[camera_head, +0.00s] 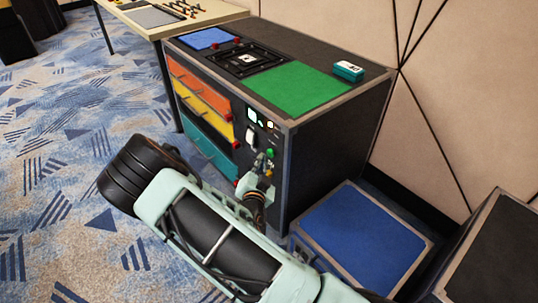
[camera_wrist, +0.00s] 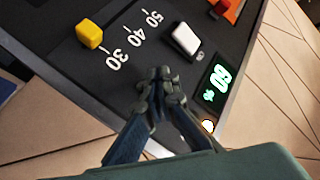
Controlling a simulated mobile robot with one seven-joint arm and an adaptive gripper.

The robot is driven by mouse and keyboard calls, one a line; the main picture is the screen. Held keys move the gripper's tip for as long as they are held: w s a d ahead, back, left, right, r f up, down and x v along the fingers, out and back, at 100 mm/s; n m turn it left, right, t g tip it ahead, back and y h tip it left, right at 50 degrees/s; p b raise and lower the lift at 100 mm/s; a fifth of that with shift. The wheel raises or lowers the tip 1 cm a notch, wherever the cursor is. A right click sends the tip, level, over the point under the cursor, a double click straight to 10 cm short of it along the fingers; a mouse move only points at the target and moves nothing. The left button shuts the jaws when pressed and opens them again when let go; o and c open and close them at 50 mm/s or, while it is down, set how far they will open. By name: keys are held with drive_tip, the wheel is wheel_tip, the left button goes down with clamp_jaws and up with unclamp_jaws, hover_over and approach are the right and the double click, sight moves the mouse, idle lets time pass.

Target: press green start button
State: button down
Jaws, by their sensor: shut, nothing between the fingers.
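My gripper (camera_head: 262,162) is in front of the control panel on the black cabinet's front; in the wrist view its fingertips (camera_wrist: 160,75) are together and empty. The wrist view shows a yellow slider knob (camera_wrist: 90,33) by a scale marked 30, 40, 50, a white rocker switch (camera_wrist: 186,39) and a lit green digital display (camera_wrist: 217,82). I cannot make out a green start button in the wrist view; the gripper covers part of the panel. In the head view a small green spot (camera_head: 270,152) shows just above the fingers; I cannot tell whether it is the button.
The black cabinet (camera_head: 340,125) has orange, yellow and teal drawers (camera_head: 203,98) left of the panel and a green mat (camera_head: 296,88) on top. A low blue-topped box (camera_head: 358,236) stands at its right. A table (camera_head: 180,22) stands behind. Carpet at left is open.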

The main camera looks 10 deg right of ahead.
drive_tip(key=shift+a, duration=0.15)
drive_tip(key=s+a, duration=0.1)
drive_tip(key=a, duration=0.1)
drive_tip(key=s+a, duration=0.2)
drive_tip(key=shift+b, duration=0.4)
drive_tip(key=shift+w, duration=0.15)
idle(0.6)
